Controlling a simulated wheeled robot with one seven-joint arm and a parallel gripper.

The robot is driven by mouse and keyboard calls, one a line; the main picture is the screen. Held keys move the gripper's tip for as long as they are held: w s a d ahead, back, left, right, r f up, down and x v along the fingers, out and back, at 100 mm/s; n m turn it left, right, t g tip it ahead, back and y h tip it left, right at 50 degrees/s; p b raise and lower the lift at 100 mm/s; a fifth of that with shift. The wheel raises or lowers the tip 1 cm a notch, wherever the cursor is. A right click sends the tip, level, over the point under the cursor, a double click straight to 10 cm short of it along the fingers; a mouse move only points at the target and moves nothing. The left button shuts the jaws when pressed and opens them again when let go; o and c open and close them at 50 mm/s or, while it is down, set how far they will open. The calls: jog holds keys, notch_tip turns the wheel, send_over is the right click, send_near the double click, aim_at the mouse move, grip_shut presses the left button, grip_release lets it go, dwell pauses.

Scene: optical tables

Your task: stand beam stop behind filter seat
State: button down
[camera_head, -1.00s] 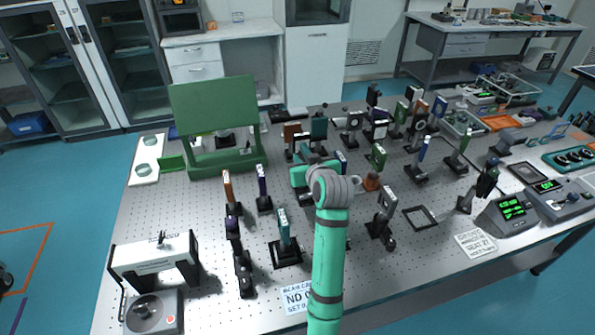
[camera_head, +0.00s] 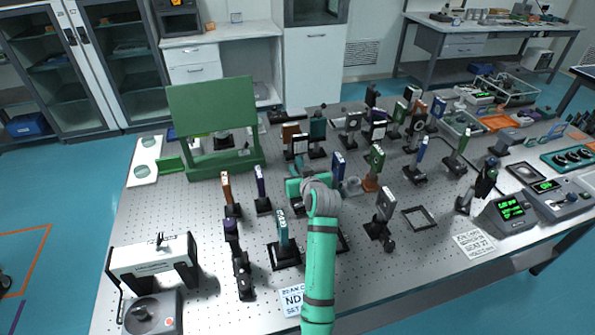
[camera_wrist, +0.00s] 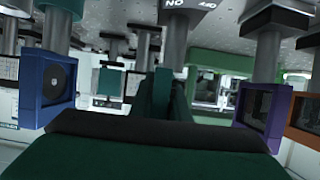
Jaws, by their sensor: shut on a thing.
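My gripper (camera_head: 299,187) hangs over the middle of the breadboard in the head view, partly hidden by my arm. In the wrist view, which looks upside down, my gripper (camera_wrist: 162,92) is shut around a grey post (camera_wrist: 174,45) in the centre. This post seems to be the held beam stop; its head is hidden, and whether its base is clear of the table I cannot tell. I cannot tell which mount is the filter seat. A blue-framed element (camera_head: 338,166) stands just right of my gripper, and a purple one (camera_head: 261,181) stands to its left.
A green-headed mount (camera_head: 283,236) on a black square base stands nearer me. An orange mount (camera_head: 227,189) and a large green screen (camera_head: 213,105) stand left. Several mounts crowd the back right. An empty black frame (camera_head: 420,218) lies to the right.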

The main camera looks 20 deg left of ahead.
jog(key=shift+s+a, duration=0.1)
jog(key=c, duration=1.7)
grip_release()
jog(key=shift+s+f, duration=0.1)
jog(key=v, duration=1.2)
